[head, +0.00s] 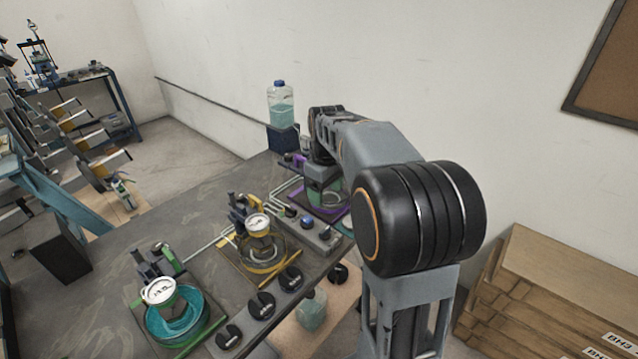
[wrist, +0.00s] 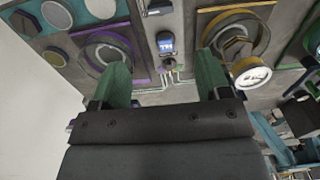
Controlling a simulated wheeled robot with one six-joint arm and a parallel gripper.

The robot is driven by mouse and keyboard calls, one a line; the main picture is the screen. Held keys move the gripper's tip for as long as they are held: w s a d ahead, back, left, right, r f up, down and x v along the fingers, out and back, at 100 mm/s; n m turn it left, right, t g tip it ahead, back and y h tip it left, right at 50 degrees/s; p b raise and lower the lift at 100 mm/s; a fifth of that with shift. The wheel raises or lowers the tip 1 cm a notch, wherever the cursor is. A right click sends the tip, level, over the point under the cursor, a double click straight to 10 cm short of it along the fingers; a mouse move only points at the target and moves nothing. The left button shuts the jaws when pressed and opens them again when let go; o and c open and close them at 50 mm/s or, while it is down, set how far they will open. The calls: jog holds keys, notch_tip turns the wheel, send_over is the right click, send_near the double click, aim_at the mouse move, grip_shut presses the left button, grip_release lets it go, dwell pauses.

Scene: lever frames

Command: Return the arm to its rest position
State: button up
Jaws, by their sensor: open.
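My arm reaches from the right of the head view out over the far end of the workbench. My gripper (wrist: 161,68) shows two green fingers in the wrist view, spread apart with nothing between them. In the head view, the wrist end hangs above the purple-edged frame (head: 334,213) and partly hides it. In the wrist view the purple-edged frame (wrist: 140,79) lies by the left finger and the yellow-edged frame (wrist: 264,40) by the right finger. I cannot tell how high the fingers are above the bench.
The bench (head: 112,262) also carries a yellow-edged station with a gauge (head: 258,224) and a green-edged station with a gauge (head: 159,291). Several black knobs line its front edge. A bottle (head: 281,105) stands behind. Stacked boxes (head: 560,290) stand at right. The wall is close behind.

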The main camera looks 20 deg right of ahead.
jog(key=s+a+f+m+t, duration=0.1)
jog(key=s+a, duration=0.3)
jog(key=s, duration=0.4)
jog(key=s+a+f+m+t, duration=0.1)
jog(key=s+a+m+t, duration=0.2)
jog(key=s, duration=0.5)
jog(key=shift+a+f+m, duration=0.4)
jog(key=shift+a+m, duration=0.1)
jog(key=shift+a, duration=0.5)
